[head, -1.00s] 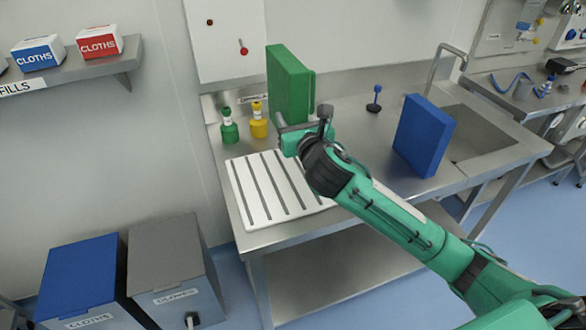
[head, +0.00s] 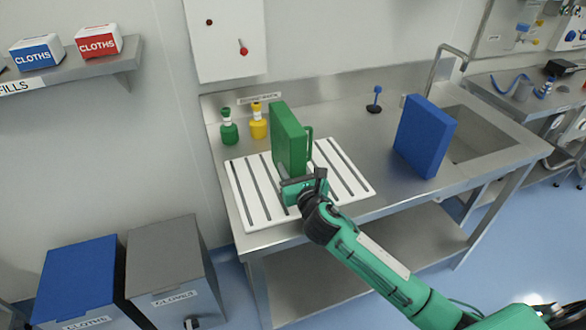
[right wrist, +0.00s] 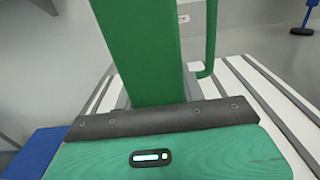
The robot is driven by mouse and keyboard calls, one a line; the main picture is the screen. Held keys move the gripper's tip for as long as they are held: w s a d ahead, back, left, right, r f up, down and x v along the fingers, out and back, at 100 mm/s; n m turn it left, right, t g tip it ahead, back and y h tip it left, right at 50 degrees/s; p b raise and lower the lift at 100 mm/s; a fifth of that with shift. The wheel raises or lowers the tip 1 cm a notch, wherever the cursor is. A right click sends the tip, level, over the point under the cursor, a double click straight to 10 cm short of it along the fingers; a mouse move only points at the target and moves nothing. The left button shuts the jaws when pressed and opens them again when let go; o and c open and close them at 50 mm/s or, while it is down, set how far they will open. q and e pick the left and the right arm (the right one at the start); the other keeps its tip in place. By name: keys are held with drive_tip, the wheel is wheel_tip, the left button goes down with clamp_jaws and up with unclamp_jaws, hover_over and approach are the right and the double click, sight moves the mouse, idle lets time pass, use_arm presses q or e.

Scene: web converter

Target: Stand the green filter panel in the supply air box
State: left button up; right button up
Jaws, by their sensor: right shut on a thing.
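The green filter panel (head: 288,137) stands upright over the white slotted board (head: 244,198) on the steel bench. It also shows upright in the right wrist view (right wrist: 140,50). My right gripper (head: 302,187) is shut on its lower near part; in the right wrist view the gripper (right wrist: 160,120) hides the lower edge. I cannot tell whether the panel touches the board or sits in a slot. I cannot identify a supply air box by any readable label. My left gripper is not in view.
A green bottle (head: 229,130) and a yellow bottle (head: 258,125) stand behind the board. A blue panel (head: 424,136) stands upright to the right, beside the sink (head: 475,135). A small blue-handled item (head: 375,100) stands at the back. Bench between board and blue panel is clear.

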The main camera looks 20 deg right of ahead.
drive_tip(key=shift+r, duration=0.1)
drive_tip(key=o, duration=1.2)
